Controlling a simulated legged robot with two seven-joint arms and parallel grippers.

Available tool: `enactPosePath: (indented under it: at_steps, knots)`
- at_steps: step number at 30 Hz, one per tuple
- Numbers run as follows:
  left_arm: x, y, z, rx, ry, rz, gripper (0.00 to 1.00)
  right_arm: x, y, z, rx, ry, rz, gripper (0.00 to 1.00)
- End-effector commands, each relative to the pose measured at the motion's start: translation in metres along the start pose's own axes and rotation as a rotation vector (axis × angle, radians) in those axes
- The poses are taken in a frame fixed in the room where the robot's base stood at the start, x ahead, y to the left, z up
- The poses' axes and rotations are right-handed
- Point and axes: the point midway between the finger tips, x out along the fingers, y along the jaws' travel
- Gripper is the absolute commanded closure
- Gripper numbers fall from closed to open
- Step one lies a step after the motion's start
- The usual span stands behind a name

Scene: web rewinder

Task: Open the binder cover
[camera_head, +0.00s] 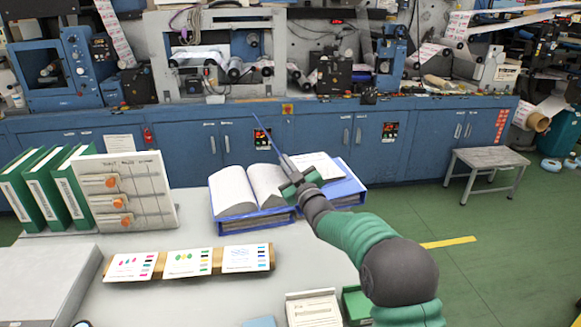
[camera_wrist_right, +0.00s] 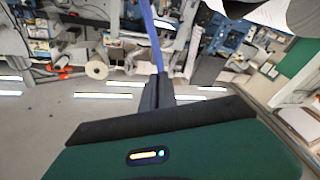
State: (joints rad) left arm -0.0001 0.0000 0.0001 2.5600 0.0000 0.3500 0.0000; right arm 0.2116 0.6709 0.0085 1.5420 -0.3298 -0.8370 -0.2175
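A blue binder (camera_head: 254,223) lies open on the grey table, with white pages (camera_head: 233,191) spread on its left part. More white paper lies on a blue part (camera_head: 345,189) to the right, partly behind my right arm. A thin blue cover (camera_head: 265,135) stands up nearly edge-on, leaning left. My right gripper (camera_head: 284,161) is at its lower visible end. In the right wrist view the blue cover (camera_wrist_right: 149,30) runs up from the dark fingers (camera_wrist_right: 158,88), which look closed on it. How the cover joins the binder is hidden. My left gripper is not in view.
Green binders (camera_head: 45,187) and a board with orange knobs (camera_head: 125,193) stand at the left. A wooden holder with printed cards (camera_head: 188,263) is in front. The blue machine (camera_head: 190,150) stands behind. A stool (camera_head: 487,160) is at right.

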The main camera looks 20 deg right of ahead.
Motion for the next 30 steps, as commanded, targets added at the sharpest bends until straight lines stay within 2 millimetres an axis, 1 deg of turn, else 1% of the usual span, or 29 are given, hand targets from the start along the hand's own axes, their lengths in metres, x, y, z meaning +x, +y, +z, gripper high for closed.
enactPosePath:
  at_steps: [1, 17, 21, 23, 30]
  knots:
    - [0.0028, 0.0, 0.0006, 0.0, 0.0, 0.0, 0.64, -0.0008, -0.002, 0.0047, -0.01, -0.008, -0.003, 1.0]
    - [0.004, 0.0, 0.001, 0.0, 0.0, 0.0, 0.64, -0.0006, -0.0043, 0.0043, -0.033, -0.009, -0.008, 1.0]
    - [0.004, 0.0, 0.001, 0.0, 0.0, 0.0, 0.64, -0.0005, -0.0043, 0.0035, -0.033, -0.007, -0.008, 0.82]
    - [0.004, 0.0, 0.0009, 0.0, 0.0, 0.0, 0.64, -0.0005, -0.0042, 0.0028, -0.033, -0.006, -0.008, 0.75]
    - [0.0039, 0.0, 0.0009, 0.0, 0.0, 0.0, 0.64, -0.0008, -0.004, 0.0011, -0.033, -0.003, -0.007, 0.75]
